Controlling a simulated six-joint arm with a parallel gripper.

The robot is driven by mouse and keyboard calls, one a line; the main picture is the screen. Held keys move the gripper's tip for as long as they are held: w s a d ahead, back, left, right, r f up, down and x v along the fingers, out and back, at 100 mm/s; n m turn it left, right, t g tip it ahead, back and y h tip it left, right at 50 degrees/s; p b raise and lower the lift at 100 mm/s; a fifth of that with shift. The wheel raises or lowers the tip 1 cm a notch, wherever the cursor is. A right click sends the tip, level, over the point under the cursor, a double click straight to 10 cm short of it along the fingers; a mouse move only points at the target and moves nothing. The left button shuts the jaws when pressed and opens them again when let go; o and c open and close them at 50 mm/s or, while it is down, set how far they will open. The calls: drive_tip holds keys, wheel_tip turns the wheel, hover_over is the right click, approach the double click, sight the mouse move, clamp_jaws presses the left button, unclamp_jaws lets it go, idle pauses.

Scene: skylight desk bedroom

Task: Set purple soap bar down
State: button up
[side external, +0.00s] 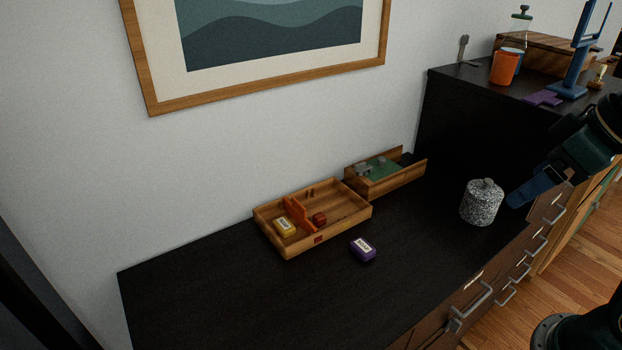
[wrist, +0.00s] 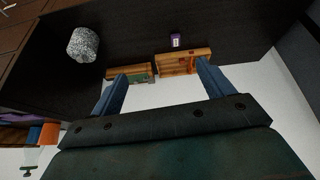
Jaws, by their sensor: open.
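The purple soap bar (side external: 363,249) with a pale label lies on the dark desk top, in front of a wooden tray and apart from it. It also shows in the wrist view (wrist: 176,40), beyond the fingertips. My gripper (side external: 531,189) is at the right of the side view, raised and well away from the soap. In the wrist view its two blue fingers (wrist: 158,82) are spread wide with nothing between them.
The wooden tray (side external: 347,221) holds a yellow bar (side external: 285,227), an orange divider and a small red block. Behind it is a wooden box (side external: 398,181) with a green inside. A speckled lidded jar (side external: 481,203) stands right. The desk's front left is clear.

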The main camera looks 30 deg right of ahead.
drive_tip(key=w+a+f+n+g+y, duration=0.1)
drive_tip(key=w+f+n+g, duration=0.25)
drive_tip(key=w+n, duration=0.8)
drive_tip(key=w+f+n+g+y, duration=0.2)
drive_tip(key=w+f+n, duration=0.3)
drive_tip(key=w+f, duration=0.9)
drive_tip(key=shift+w+a+f+n, duration=0.15)
drive_tip(key=shift+w+a+n, duration=0.05)
drive_tip(key=shift+n, duration=0.15)
hover_over(363, 245)
drive_tip(key=d, duration=0.2)
drive_tip(key=shift+f, duration=4.15)
drive_tip(key=shift+f, duration=0.1)
drive_tip(key=shift+x, duration=2.5)
drive_tip(key=shift+a, duration=0.15)
